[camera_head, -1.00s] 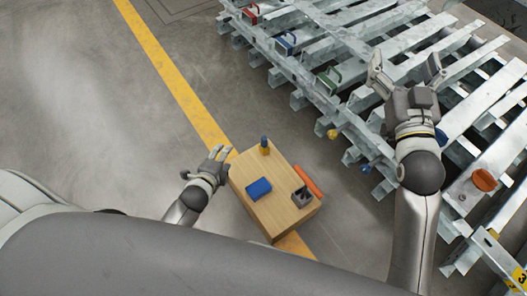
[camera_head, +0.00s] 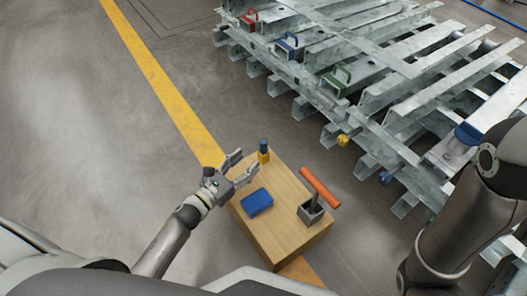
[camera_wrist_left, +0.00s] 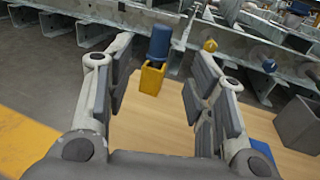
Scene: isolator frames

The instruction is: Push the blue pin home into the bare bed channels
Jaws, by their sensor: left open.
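The blue pin (camera_head: 263,145) stands upright in a yellow holder (camera_head: 264,158) at the far corner of a small wooden table. The pin (camera_wrist_left: 159,42) and holder (camera_wrist_left: 152,78) also show in the left wrist view, between the fingers and beyond them. My left gripper (camera_head: 247,165) is open and empty, just to the left of the holder, apart from it. It shows in the wrist view too (camera_wrist_left: 163,90). The galvanised steel bed (camera_head: 400,75) with its channels lies at the upper right. My right arm (camera_head: 455,225) is at the right edge; its gripper is out of view.
Red (camera_head: 248,20), blue (camera_head: 289,45) and green (camera_head: 338,80) handled pieces sit along the bed. Floor between table and bed is clear.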

